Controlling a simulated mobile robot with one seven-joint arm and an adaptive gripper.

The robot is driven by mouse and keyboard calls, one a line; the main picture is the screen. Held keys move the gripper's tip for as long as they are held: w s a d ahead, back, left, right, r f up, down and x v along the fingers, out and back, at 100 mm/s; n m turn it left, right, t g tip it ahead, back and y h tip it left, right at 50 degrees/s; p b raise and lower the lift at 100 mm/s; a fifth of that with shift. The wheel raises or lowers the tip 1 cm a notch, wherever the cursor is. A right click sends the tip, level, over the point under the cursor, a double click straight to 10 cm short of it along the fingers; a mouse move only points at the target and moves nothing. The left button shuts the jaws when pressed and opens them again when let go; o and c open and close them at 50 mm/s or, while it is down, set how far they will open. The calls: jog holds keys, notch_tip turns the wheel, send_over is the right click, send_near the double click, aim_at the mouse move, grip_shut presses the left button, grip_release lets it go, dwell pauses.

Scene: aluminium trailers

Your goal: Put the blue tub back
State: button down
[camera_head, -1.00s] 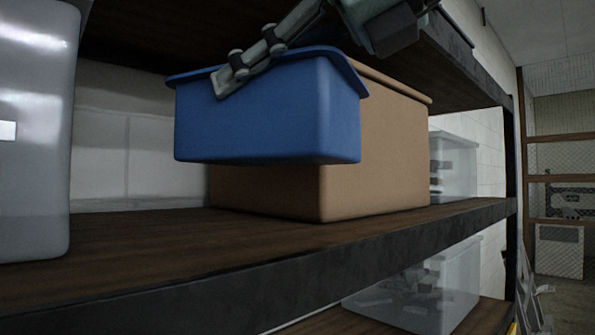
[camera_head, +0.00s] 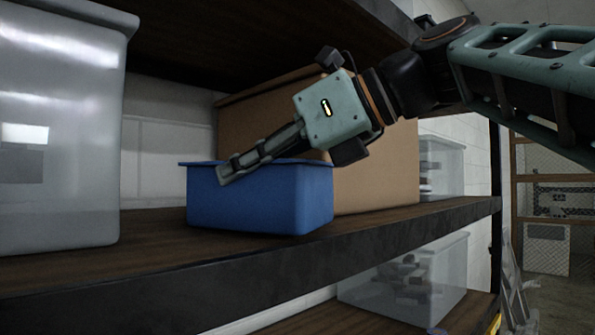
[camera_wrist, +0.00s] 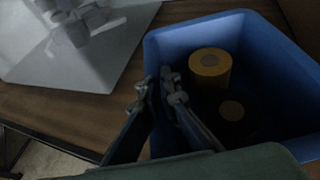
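The blue tub (camera_head: 265,205) is upright on the middle shelf (camera_head: 150,255), in front of a large tan box. Its base looks to be at the shelf board; a tiny gap would be hard to see. My gripper (camera_head: 228,172) reaches in from the upper right, with its fingertips at the tub's rim. In the wrist view the fingertips (camera_wrist: 160,90) are close together, gripping the near wall of the tub (camera_wrist: 215,32). Inside the tub lie a yellow roll (camera_wrist: 210,68) and a dark round item with a tan centre (camera_wrist: 231,112).
A large clear bin (camera_head: 60,150) stands left of the tub, with a gap between. The tan box (camera_head: 385,175) is right behind the tub. A smaller clear bin (camera_head: 440,165) is farther right, another (camera_head: 405,285) on the shelf below. The upper shelf hangs overhead.

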jog(key=shift+f, duration=0.1)
jog(key=shift+w+f, duration=0.15)
jog(key=shift+w, duration=0.05)
jog(key=c, duration=2.2)
grip_release()
jog(key=shift+f, duration=0.1)
jog(key=shift+o, duration=0.2)
jog(key=shift+r, duration=0.2)
jog(key=v, duration=1.2)
jog(key=shift+f, duration=0.1)
